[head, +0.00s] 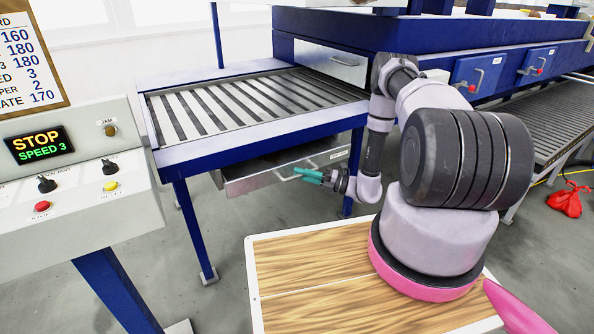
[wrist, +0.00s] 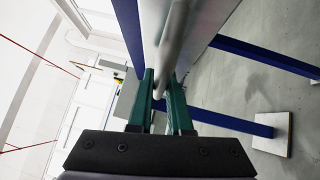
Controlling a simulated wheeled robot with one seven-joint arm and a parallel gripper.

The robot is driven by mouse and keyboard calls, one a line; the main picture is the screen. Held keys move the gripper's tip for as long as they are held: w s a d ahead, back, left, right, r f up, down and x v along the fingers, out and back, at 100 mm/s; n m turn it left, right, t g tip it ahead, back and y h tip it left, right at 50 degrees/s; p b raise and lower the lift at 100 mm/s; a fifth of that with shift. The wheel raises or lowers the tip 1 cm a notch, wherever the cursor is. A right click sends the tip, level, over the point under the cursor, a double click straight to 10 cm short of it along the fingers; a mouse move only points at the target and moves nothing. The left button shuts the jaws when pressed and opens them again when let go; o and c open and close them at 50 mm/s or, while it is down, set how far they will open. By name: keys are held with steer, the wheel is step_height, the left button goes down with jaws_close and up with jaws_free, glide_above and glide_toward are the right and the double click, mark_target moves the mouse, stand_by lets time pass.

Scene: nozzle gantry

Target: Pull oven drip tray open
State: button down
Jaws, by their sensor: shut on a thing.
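The oven drip tray (head: 262,181) is a grey metal drawer under the slatted conveyor table. Its front faces my arm, with a bar handle on it. My gripper (head: 301,173) has green fingers that reach the left part of this handle. In the wrist view the green fingers (wrist: 161,100) sit on either side of the metal bar handle (wrist: 174,40) and are shut on it. The tray front stands out a little from under the table; how far the tray is out is hard to tell. The tray's inside is mostly hidden by the table.
The slatted conveyor (head: 230,105) on blue legs stands above the tray. A control panel (head: 75,170) reading STOP, SPEED 3 is at left. The blue oven (head: 440,50) is behind my arm. A wood-topped surface (head: 310,262) lies in front. A red bag (head: 566,200) lies on the floor at right.

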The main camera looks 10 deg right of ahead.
steer(key=s+d, duration=0.3)
steer(key=s, duration=0.7)
steer(key=s+d, duration=0.3)
steer(key=s, duration=0.6)
steer(key=s+d, duration=0.3)
steer(key=s, duration=0.7)
steer(key=shift+s+d, duration=0.3)
steer(key=c, duration=0.8)
jaws_free()
steer(key=shift+c, duration=0.2)
steer(key=v, duration=1)
steer(key=shift+s+d, duration=0.2)
steer(key=shift+d, duration=0.15)
